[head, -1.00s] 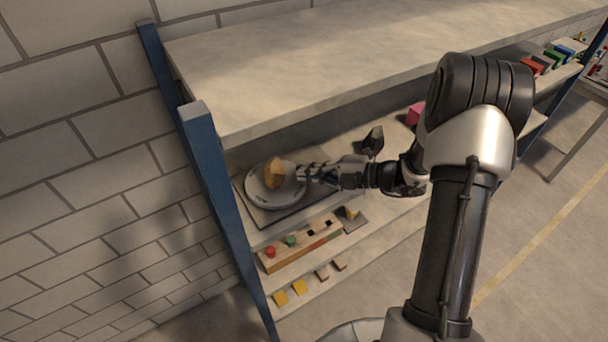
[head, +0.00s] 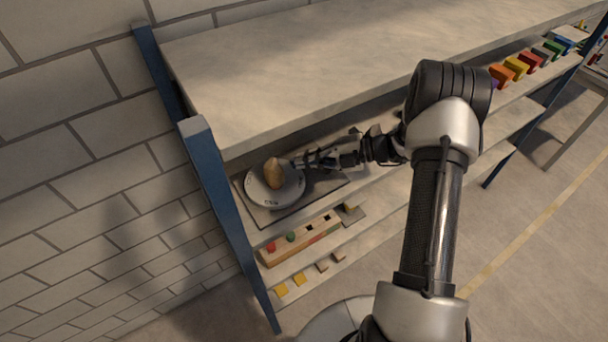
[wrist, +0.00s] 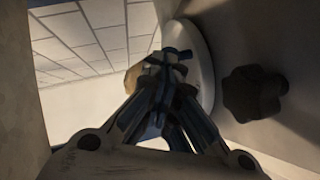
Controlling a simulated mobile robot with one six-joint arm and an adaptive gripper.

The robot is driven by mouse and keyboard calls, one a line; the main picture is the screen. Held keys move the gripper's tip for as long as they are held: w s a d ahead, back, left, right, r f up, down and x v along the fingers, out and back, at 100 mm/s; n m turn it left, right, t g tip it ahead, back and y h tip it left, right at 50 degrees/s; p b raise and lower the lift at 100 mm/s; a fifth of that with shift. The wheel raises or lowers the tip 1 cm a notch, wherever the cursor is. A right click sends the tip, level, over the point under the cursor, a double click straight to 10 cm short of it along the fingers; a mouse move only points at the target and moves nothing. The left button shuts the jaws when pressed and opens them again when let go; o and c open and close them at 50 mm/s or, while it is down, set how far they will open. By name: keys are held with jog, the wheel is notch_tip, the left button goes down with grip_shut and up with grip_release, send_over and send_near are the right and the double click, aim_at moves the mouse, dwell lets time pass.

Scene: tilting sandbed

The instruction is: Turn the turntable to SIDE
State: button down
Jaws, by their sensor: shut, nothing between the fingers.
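The turntable (head: 262,198) is a round, light grey disc on a flat grey plate on the shelf below the top board. Dark lettering on its front rim is too small to read. A tan, lumpy figure (head: 274,172) stands at its middle. My gripper (head: 298,161) is shut and empty, with its fingertips at the disc's right rear edge; I cannot tell whether they touch it. In the wrist view, the shut fingers (wrist: 168,58) overlap the turntable's edge (wrist: 204,62), and the tan figure is partly hidden behind them.
A dark lobed knob (wrist: 253,93) stands beside the disc. The top board (head: 330,75) overhangs the turntable, and a blue post (head: 215,190) rises at left. A wooden block with coloured pegs (head: 300,240) sits in front. Coloured blocks (head: 520,68) line the shelf at right.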

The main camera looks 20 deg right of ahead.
jog(key=shift+w+a, duration=0.15)
jog(key=shift+w, duration=0.6)
jog(key=shift+w+a+p, duration=0.25)
jog(key=shift+w+p, duration=0.05)
jog(key=shift+w, duration=0.45)
dwell(1.7)
